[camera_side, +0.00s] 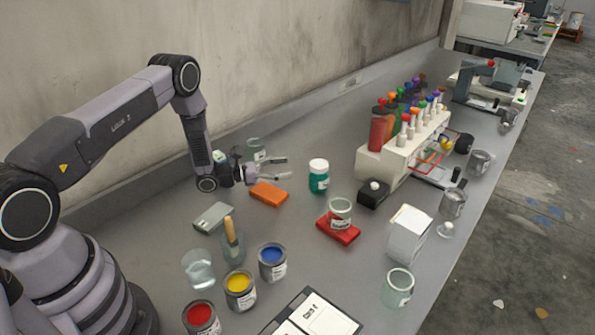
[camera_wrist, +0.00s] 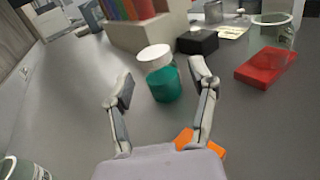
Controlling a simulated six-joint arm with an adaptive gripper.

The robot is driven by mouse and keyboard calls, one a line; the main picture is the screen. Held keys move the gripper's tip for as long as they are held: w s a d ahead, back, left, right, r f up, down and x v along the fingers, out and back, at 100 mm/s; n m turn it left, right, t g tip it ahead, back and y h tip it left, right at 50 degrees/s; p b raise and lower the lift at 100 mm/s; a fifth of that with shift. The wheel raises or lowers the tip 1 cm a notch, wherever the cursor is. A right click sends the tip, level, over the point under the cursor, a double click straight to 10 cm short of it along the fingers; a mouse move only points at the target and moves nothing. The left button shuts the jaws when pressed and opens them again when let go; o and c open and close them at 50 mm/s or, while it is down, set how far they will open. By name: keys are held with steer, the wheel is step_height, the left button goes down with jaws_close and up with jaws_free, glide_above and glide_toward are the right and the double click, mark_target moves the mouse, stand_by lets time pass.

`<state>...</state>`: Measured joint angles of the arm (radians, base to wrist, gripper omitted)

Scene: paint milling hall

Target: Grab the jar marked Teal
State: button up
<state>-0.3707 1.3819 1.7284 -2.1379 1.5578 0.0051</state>
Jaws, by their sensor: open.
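A teal jar with a white lid (camera_side: 319,176) stands upright on the grey bench, right of my gripper (camera_side: 284,168) in the side view. Its label is too small to read. My gripper is open and empty, low over the bench, with its fingers pointing towards the jar. In the wrist view the teal jar (camera_wrist: 160,74) stands beyond and between the two fingertips of my gripper (camera_wrist: 165,88), apart from both.
An orange block (camera_side: 268,194) lies just beside my gripper. A glass jar stands on a red block (camera_side: 338,232). A black box (camera_side: 373,195) and a rack of coloured bottles (camera_side: 405,150) stand to the right. Open paint cans (camera_side: 240,290) stand in front.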

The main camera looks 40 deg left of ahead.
mark_target(327, 164)
steer(key=shift+a+f+n+y, duration=0.2)
steer(key=shift+a+f+n, duration=0.05)
steer(key=shift+f, duration=0.25)
steer(key=shift+a+f+n+y, duration=0.2)
steer(key=shift+f+n, duration=0.05)
steer(key=shift+f, duration=0.2)
steer(key=shift+w+f+t, duration=0.2)
steer(key=shift+f+t, duration=0.05)
steer(key=shift+t, duration=0.05)
steer(key=x, duration=1.3)
steer(key=shift+w+d, duration=0.1)
steer(key=c, duration=1)
